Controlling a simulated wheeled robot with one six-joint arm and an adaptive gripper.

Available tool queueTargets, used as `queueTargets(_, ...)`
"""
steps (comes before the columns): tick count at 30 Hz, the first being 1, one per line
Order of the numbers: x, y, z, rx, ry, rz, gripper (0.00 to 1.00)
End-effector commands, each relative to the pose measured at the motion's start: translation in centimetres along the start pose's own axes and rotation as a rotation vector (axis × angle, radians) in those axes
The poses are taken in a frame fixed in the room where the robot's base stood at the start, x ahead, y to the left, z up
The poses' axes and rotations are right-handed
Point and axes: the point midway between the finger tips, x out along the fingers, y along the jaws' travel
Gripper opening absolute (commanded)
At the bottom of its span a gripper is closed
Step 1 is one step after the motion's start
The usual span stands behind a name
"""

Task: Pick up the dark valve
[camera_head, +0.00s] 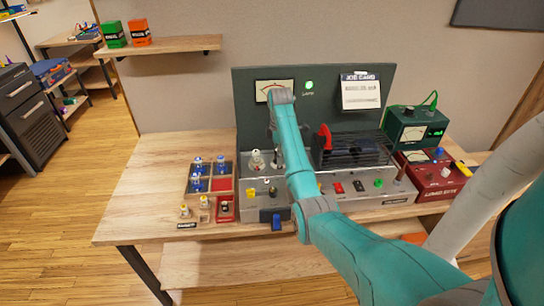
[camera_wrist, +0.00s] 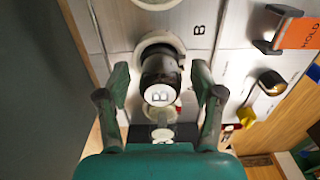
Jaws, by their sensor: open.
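In the wrist view a dark valve (camera_wrist: 160,70) with a pale end marked with a letter stands in a round pale socket (camera_wrist: 158,43) beside a panel letter B. My gripper (camera_wrist: 162,78) is open, with one finger on each side of the valve. Gaps show between the fingers and the valve, so it is not gripped. In the head view my arm hides the gripper and the dark valve. A pale valve (camera_head: 256,160) stands just left of my arm on the amp chassis (camera_head: 365,200).
A divided tray (camera_head: 186,180) with several blue-topped and pale valves stands left of the amp. A wire cage (camera_head: 360,150) and red lever (camera_head: 325,137) are right of my arm. Green (camera_head: 415,130) and red (camera_head: 432,178) instruments stand farther right. The table's left end (camera_head: 150,195) is clear.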

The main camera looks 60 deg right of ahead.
Motion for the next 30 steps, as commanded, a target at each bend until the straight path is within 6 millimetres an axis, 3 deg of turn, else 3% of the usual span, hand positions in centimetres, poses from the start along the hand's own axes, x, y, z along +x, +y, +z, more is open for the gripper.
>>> queueTargets(6,0.0,0.0,0.0,0.0,0.0,0.001,0.67)
queueTargets(14,0.0,0.0,0.0,0.0,0.0,0.001,0.02)
queueTargets(24,-0.1,0.1,-0.1,-0.001,0.0,0.001,0.01)
queueTargets(30,-1.3,0.7,-0.9,-0.002,0.0,0.003,0.01)
